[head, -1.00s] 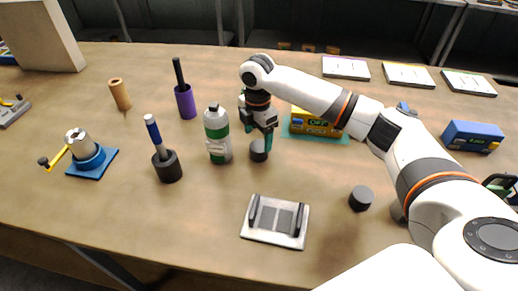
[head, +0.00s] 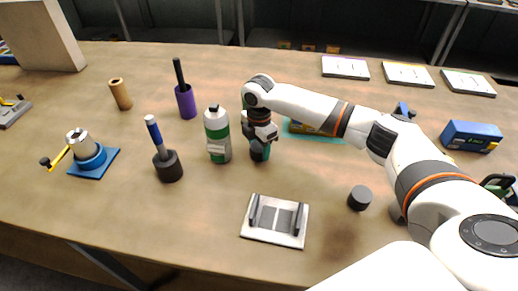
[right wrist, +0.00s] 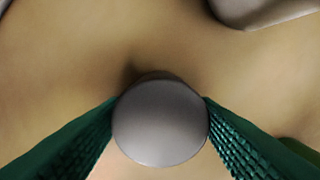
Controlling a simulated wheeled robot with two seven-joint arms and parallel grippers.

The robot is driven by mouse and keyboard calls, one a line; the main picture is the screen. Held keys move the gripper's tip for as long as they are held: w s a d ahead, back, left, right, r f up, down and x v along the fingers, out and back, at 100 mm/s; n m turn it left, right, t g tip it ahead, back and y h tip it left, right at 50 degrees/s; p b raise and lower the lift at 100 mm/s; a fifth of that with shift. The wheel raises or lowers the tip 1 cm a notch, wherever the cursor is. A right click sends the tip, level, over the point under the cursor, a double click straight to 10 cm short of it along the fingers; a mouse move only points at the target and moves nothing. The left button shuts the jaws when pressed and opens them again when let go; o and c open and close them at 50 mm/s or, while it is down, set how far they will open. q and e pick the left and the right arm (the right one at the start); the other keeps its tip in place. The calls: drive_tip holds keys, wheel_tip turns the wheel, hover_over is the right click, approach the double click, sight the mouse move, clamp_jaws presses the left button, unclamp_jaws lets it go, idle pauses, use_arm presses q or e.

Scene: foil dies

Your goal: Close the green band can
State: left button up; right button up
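The green band can (head: 217,140) stands upright left of the table's middle, pale with a green band and a small dark top. My right gripper (head: 260,148) points down just right of it, apart from the can, at a small dark round lid or cap (head: 259,156), mostly hidden in the head view. In the right wrist view, the cap's grey round top (right wrist: 160,122) lies between the two green fingers, their inner faces flush with its sides. Whether they grip it or only straddle it, I cannot tell. My left gripper is not in view.
A second dark cap (head: 360,198) lies to the right. A grey tray (head: 273,238) with dark bars lies in front. A dark cup with a blue-handled tool (head: 168,167) and a purple cup (head: 185,102) stand left.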

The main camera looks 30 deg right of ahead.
sight(259, 146)
drive_tip(key=c, duration=0.5)
drive_tip(key=shift+o, duration=0.2)
wheel_tip(259, 146, up, 10)
drive_tip(key=shift+r+b, duration=0.1)
drive_tip(key=shift+b, duration=0.25)
